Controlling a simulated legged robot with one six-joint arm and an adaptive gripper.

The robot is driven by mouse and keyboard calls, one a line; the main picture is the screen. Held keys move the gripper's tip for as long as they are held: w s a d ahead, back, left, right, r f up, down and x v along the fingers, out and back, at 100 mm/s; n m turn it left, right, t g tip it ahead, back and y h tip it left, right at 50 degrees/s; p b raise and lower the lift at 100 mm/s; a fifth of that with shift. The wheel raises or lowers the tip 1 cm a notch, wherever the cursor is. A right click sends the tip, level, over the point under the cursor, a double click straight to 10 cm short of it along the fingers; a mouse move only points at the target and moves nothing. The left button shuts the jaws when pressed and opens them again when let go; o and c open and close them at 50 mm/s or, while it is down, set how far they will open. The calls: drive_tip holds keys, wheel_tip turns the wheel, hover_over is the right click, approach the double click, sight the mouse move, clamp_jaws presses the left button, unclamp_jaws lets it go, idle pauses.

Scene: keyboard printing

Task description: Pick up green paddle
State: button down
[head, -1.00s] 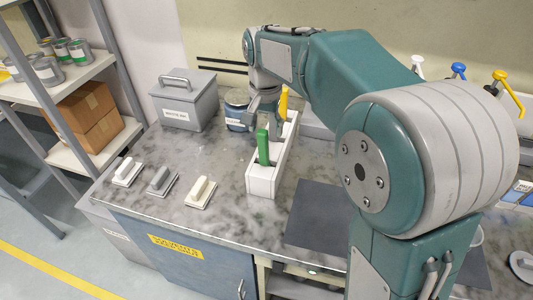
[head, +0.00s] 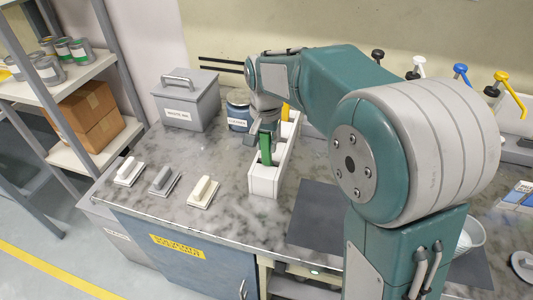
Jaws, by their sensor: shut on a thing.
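The green paddle (head: 265,151) stands upright in the front part of a white slotted holder (head: 263,186) on the marbled worktop. My gripper (head: 264,133) is at the top of its handle, with fingers around the handle and shut on it. The paddle's lower end is hidden inside the holder. A yellow paddle (head: 285,112) stands farther back in the same holder, partly hidden by my wrist.
A grey lidded waste bin (head: 190,100) and a labelled can (head: 238,112) stand behind to the left. Several handled blocks (head: 203,191) lie along the front left. A dark mat (head: 318,215) lies right of the holder. Pumps stand at the back right.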

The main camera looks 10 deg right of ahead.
drive_tip(key=shift+a, duration=0.1)
wheel_tip(320, 180, up, 18)
idle(0.7)
drive_tip(key=c, duration=1.1)
unclamp_jaws()
drive_tip(key=shift+c, duration=0.2)
clamp_jaws()
